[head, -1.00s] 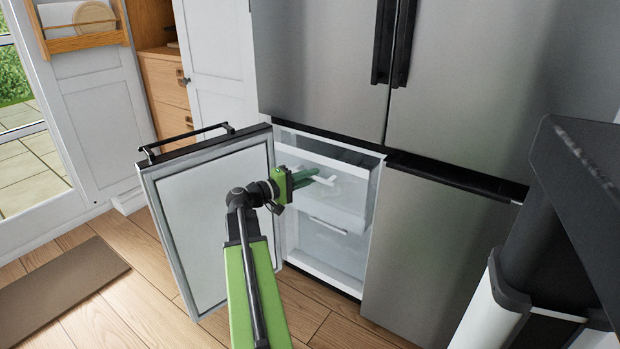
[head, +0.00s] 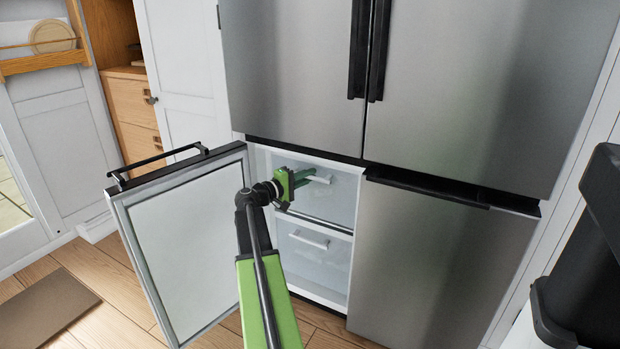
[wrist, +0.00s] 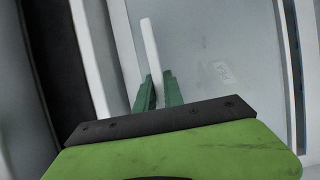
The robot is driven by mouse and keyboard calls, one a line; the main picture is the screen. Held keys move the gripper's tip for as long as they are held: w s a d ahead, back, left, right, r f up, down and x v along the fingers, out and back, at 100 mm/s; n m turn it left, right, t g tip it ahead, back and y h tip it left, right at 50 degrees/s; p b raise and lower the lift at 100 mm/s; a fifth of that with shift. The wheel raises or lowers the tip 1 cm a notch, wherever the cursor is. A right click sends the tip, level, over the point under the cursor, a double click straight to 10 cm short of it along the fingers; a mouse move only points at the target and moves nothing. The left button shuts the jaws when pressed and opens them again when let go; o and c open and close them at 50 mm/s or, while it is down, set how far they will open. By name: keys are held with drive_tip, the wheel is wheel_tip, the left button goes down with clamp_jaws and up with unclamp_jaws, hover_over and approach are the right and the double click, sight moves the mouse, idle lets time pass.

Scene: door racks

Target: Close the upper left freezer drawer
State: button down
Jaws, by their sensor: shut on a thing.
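The upper left freezer drawer (head: 338,203) has a pale, translucent front and sits inside the freezer compartment behind the open left door (head: 185,245). Its front looks about in line with the lower drawer (head: 325,264). My gripper (head: 306,178) is at the drawer's white bar handle (head: 321,180). In the wrist view the green fingers (wrist: 158,88) are shut on the lower end of the handle (wrist: 150,48), and the drawer front (wrist: 220,50) fills the space behind. My gripper hides part of the handle and the drawer's left side.
The freezer door stands swung out to the left, close beside my arm, with a black bar handle (head: 160,163) on top. The lower right door (head: 430,255) is shut. A dark object (head: 595,225) stands at the right edge.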

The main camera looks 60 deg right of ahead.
drive_tip(key=c, duration=1.8)
unclamp_jaws()
drive_tip(key=shift+s+d, duration=0.1)
drive_tip(key=shift+s, duration=0.2)
drive_tip(key=o, duration=0.4)
drive_tip(key=shift+c, duration=0.2)
drive_tip(key=shift+w, duration=0.15)
drive_tip(key=shift+a, duration=0.25)
drive_tip(key=v, duration=1.7)
drive_tip(key=shift+w+a, duration=0.1)
